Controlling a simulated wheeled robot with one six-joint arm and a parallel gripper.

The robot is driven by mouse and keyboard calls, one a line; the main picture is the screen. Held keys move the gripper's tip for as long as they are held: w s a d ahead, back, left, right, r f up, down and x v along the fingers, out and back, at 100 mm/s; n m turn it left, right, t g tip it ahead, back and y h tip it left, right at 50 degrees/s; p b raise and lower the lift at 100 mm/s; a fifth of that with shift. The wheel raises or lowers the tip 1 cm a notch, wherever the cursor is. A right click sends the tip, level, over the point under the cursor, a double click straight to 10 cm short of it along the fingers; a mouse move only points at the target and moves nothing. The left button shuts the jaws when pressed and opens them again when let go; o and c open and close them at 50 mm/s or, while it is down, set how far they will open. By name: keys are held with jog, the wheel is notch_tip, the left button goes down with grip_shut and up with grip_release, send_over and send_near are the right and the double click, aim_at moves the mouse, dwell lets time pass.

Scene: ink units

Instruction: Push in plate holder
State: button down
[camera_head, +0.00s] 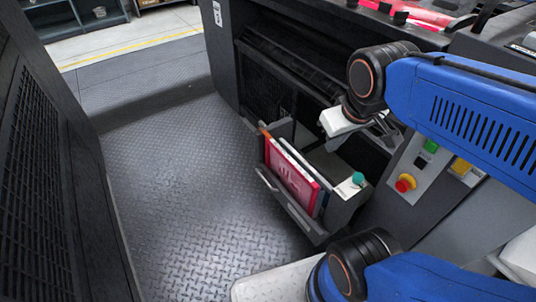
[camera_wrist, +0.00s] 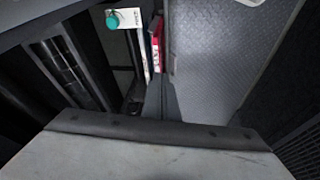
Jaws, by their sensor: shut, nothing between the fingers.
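The plate holder (camera_head: 268,180) is a grey, open-topped tray that juts out from the dark machine at a slant. It holds upright plates, a red one (camera_head: 292,180) in front and a white-edged one behind. A white label and a teal knob (camera_head: 357,179) are at its right end. In the wrist view, the red plate (camera_wrist: 156,42) and the teal knob (camera_wrist: 113,22) show near the top. My gripper (camera_head: 345,138) is above the holder's rear right part, its fingers partly hidden. In the wrist view, the gripper (camera_wrist: 163,92) looks closed and empty.
A panel with a red button (camera_head: 405,183) and a green one is right of the holder. The steel tread floor (camera_head: 185,190) is clear on the left. A dark cabinet with a grille (camera_head: 40,190) stands at far left. My blue arm covers the right side.

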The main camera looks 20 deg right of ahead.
jog(key=w+a+f+n+g+h, duration=0.1)
jog(key=w+a+f+n+h, duration=0.15)
jog(key=w+n, duration=0.45)
jog(key=w+a+f+n+g+h, duration=0.2)
jog(key=w+a+f+n, duration=0.1)
jog(key=w, duration=0.9)
jog(key=w+a+f+n+t+h, duration=0.2)
jog(key=w+a+f+n+h, duration=0.2)
jog(key=w+a+f+n, duration=0.85)
jog(key=m, duration=0.2)
send_near(266, 137)
notch_tip(266, 137, down, 4)
jog(key=w+d, duration=0.1)
jog(key=d, duration=0.1)
jog(key=shift+w+d, duration=0.3)
jog(key=shift+d, duration=0.5)
jog(key=shift+d, duration=0.1)
